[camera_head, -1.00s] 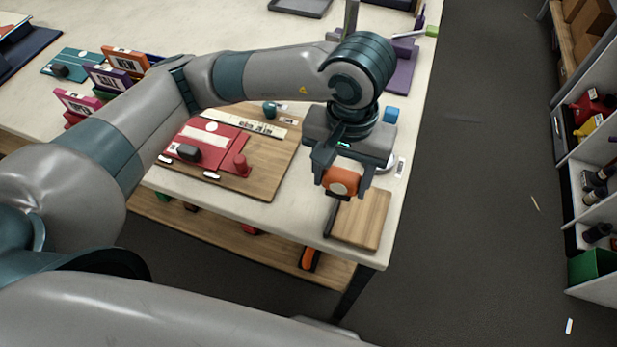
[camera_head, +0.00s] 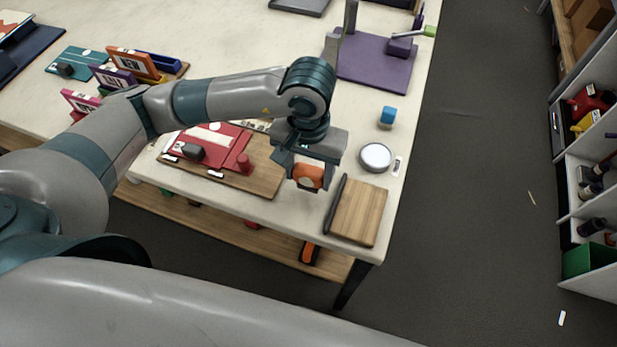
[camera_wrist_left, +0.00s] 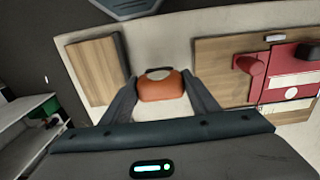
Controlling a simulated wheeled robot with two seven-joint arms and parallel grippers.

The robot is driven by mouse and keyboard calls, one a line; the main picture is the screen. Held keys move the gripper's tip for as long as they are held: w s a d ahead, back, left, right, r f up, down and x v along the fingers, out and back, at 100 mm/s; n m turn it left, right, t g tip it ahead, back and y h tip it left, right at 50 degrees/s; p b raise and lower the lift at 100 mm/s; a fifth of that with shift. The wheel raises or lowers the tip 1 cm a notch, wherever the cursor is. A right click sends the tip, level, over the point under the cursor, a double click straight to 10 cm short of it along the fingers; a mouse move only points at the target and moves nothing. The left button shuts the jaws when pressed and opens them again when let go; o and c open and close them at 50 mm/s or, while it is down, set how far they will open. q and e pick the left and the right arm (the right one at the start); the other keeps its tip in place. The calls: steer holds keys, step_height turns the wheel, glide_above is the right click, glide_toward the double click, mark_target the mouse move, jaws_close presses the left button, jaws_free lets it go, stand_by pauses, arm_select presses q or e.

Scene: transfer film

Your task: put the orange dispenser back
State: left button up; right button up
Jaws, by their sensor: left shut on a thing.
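The orange dispenser (camera_head: 307,177) is held between the fingers of my left gripper (camera_head: 305,180), above the white table between the red fixture's board and the small wooden board. In the left wrist view the orange dispenser (camera_wrist_left: 161,86) sits between both fingers of the left gripper (camera_wrist_left: 163,92), which are shut on it. A small wooden board (camera_head: 358,213) with a dark edge strip lies at the table's front right corner. It also shows in the left wrist view (camera_wrist_left: 94,68). My right gripper is not in view.
A red fixture (camera_head: 215,145) lies on a larger wooden board (camera_head: 262,180) left of the gripper. A round white-topped disc (camera_head: 376,157), a blue item (camera_head: 387,117) and a purple plate (camera_head: 375,65) are at the right. The shelf (camera_head: 590,210) stands across the floor.

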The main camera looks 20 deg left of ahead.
mark_target(308, 182)
arm_select(q)
step_height(308, 182, down, 3)
steer(key=shift+r+p, duration=0.2)
steer(key=shift+p, duration=0.55)
steer(key=shift+f, duration=0.25)
steer(key=shift+f, duration=0.1)
steer(key=shift+f+b, duration=0.1)
steer(key=shift+b, duration=0.2)
steer(key=o, duration=1.1)
